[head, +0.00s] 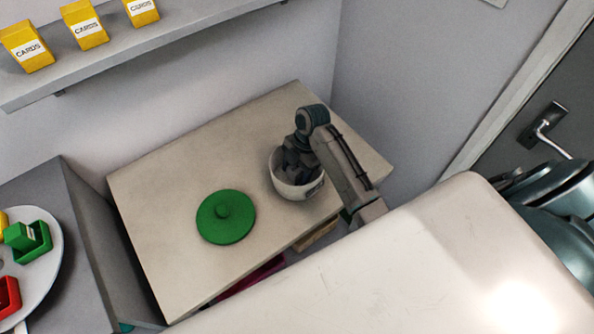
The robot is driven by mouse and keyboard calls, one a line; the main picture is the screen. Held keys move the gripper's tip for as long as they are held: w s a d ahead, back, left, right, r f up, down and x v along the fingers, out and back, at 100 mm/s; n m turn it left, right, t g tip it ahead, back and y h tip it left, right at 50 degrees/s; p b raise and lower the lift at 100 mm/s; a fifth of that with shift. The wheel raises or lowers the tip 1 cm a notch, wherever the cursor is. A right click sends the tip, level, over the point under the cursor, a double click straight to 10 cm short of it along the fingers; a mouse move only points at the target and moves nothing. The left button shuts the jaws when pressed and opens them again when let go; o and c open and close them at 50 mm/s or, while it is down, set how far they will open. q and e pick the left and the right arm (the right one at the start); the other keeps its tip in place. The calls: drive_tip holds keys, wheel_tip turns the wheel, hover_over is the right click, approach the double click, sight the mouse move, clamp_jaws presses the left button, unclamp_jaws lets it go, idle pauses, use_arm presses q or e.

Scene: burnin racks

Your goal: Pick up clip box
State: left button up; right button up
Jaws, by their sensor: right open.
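A white round container (281,184) with a small label on its side stands on the beige table (150,190). The label is too small to read, so I cannot tell whether this is the clip box. My right gripper (296,172) points down over the container's mouth, with its lower end at or inside the rim. It is open; its fingertips and the container's inside are largely hidden. A round green lid (226,217) with a knob lies flat on the table, left of the container. My left gripper is not in view.
Yellow card boxes (26,47) stand on a wall shelf (150,40). A grey unit (75,230) at left holds a white round tray (48,268) with green, red and yellow boxes. The table's left and back parts are clear. A door handle (545,128) is at right.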

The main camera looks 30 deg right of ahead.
sight(294, 169)
drive_tip(key=c, duration=1.1)
drive_tip(key=shift+r, duration=0.6)
wheel_tip(294, 169, up, 3)
drive_tip(key=shift+r+b, duration=0.15)
drive_tip(key=shift+b, duration=0.4)
wheel_tip(294, 169, up, 4)
drive_tip(key=p, duration=0.2)
drive_tip(key=shift+r+p, duration=0.15)
drive_tip(key=shift+p, duration=0.2)
drive_tip(key=shift+r+p, duration=1.9)
drive_tip(key=shift+p, duration=0.05)
